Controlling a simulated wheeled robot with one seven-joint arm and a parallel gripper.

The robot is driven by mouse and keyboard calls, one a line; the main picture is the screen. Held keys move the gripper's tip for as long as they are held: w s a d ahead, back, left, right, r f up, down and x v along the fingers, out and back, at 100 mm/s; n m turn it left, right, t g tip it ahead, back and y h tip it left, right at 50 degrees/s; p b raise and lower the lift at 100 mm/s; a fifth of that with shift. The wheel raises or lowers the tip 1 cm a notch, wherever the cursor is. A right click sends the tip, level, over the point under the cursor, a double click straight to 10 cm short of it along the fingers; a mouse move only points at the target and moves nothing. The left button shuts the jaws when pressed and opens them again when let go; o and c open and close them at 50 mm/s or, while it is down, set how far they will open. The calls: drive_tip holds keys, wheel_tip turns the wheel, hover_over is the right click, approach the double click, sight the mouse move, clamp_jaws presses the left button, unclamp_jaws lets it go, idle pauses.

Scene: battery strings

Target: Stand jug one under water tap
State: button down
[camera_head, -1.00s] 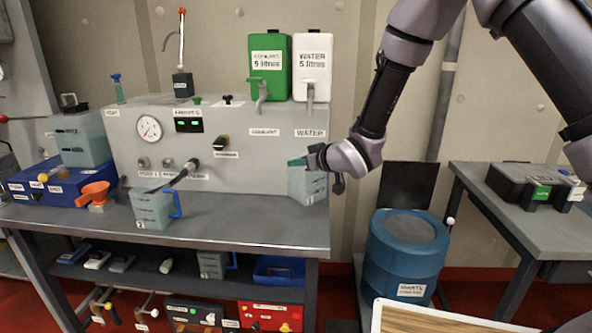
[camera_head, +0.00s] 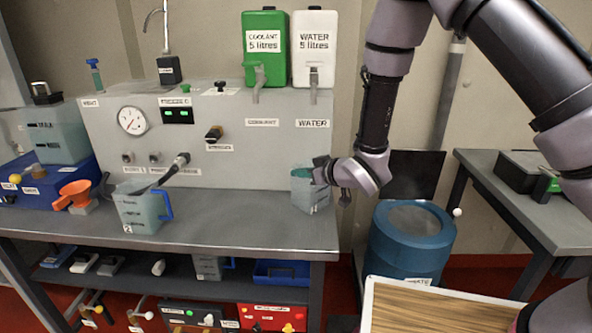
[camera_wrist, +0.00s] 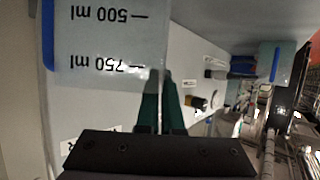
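A pale translucent jug (camera_head: 304,194) is below the water tap (camera_head: 314,80) and the WATER label, low at the bench top (camera_head: 240,232). I take it as jug one; its number is not visible. My gripper (camera_head: 322,172) is at its upper right side. In the wrist view, my gripper (camera_wrist: 161,78) has its dark green fingers close together at the edge of the jug (camera_wrist: 105,95), apparently shut on its wall. The upside-down 500 and 750 ml marks and a blue handle strip show there. Whether the jug's base touches the bench is unclear.
A second jug (camera_head: 142,212), labelled 2, stands left on the bench beside a hose nozzle. A green coolant tank (camera_head: 265,75) and white water tank (camera_head: 328,65) sit above the grey panel. A blue drum (camera_head: 408,250) stands right of the bench. The bench between the jugs is clear.

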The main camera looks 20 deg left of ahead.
drive_tip(key=shift+d+f, duration=0.1)
drive_tip(key=shift+f, duration=0.15)
drive_tip(key=c, duration=1.1)
unclamp_jaws()
